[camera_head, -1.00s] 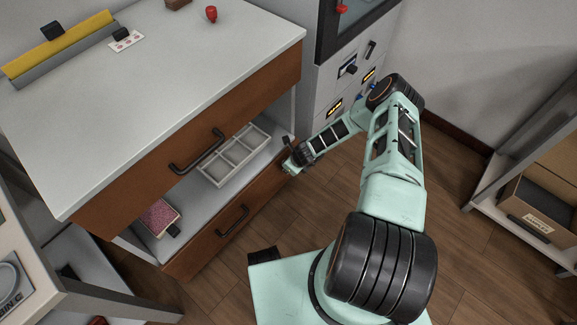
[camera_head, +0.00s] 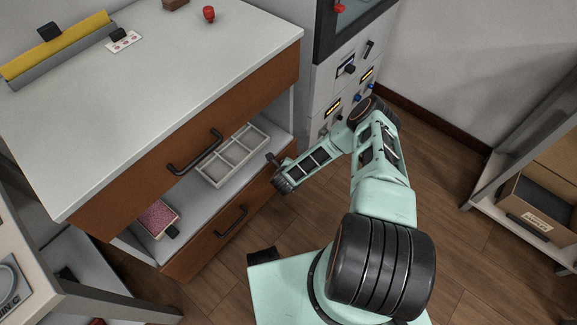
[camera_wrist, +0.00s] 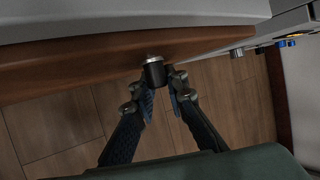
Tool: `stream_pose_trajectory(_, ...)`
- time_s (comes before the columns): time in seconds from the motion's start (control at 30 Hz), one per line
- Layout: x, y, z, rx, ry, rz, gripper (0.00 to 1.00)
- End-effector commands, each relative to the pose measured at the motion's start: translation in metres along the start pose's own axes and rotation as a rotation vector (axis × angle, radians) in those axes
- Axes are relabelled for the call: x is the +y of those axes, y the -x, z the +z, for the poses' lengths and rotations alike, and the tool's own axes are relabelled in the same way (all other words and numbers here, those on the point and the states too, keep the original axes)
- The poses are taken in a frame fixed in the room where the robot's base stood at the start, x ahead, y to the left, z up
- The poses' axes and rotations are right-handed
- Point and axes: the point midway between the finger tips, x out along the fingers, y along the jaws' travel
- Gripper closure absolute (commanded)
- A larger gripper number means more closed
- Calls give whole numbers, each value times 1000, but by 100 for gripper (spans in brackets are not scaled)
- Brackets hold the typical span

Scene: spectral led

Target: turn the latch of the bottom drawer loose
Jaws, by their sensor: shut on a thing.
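The bottom drawer (camera_head: 205,247) has a brown wooden front with a dark bar handle (camera_head: 231,220); it looks closed. Its latch (camera_wrist: 155,73), a short dark knob with a metal base, sticks out of the brown front in the wrist view. My gripper (camera_wrist: 158,84) has its two fingers on either side of the latch and is shut on it. In the head view my gripper (camera_head: 273,159) is at the drawer front's right end, and my wrist hides most of the latch there.
The upper drawer's handle (camera_head: 196,152) juts out above. An open shelf holds a white divided tray (camera_head: 233,155) and a box of pink material (camera_head: 158,218). A grey panel with knobs (camera_head: 346,69) stands right of the cabinet.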

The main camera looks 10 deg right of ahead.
Motion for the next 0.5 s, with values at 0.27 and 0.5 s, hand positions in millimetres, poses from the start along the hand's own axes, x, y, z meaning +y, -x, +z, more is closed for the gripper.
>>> stream_pose_trajectory(0.27, -1, 0, 0, 0, 3, -4, 100)
stream_pose_trajectory(0.5, -1, 0, 0, 1, 2, -4, 73)
